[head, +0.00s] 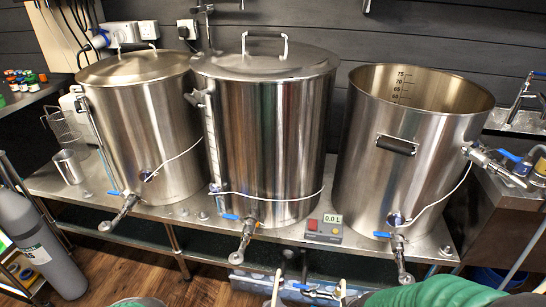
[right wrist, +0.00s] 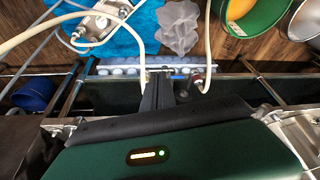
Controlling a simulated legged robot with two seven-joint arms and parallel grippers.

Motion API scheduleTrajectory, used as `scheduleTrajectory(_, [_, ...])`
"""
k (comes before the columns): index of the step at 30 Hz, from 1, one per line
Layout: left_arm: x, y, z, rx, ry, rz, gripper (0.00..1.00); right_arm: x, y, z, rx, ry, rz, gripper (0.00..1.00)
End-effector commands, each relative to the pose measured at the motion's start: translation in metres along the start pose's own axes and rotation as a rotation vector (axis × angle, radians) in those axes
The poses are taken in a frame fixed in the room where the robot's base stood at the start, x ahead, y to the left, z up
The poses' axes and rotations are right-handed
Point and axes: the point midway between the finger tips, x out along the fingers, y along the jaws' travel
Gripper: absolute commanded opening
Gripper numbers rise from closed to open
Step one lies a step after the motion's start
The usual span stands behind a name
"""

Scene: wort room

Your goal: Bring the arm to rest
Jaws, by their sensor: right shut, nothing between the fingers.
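My right gripper (right wrist: 156,74) shows in the right wrist view, beyond the dark green casing with a lit strip. Its dark fingers are together, with nothing seen between them. They point toward a low rail with blue and red valve handles (right wrist: 180,74); I cannot tell how far apart they are. My left gripper is not in view.
Three steel kettles, left (head: 140,120), middle (head: 265,130) and right (head: 400,150), stand on a steel bench (head: 300,235) with taps jutting forward. A grey gas cylinder (head: 40,245) stands at left. Pale hoses (right wrist: 207,40) and a green bucket (right wrist: 255,22) lie ahead of the wrist.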

Motion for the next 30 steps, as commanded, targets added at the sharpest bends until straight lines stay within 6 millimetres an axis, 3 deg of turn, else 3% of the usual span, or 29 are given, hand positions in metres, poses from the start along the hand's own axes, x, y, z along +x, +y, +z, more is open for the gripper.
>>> scheduleTrajectory(5, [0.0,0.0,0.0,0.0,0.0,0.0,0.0,-0.054,0.019,0.043,0.061,-0.104,0.027,0.0])
scheduleTrajectory(6, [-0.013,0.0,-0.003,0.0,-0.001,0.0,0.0,-0.072,0.021,0.045,0.069,-0.123,0.03,0.0])
scheduleTrajectory(14, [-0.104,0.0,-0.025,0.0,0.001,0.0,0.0,-0.156,0.019,0.011,0.064,-0.124,0.028,0.0])
scheduleTrajectory(21, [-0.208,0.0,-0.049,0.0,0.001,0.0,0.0,-0.256,0.018,-0.026,0.064,-0.122,0.028,0.0])
scheduleTrajectory(25, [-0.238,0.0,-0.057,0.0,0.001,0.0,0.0,-0.285,0.017,-0.037,0.064,-0.123,0.028,0.0])
scheduleTrajectory(30, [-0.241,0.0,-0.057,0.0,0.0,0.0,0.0,-0.288,0.017,-0.038,0.064,-0.123,0.028,0.0])
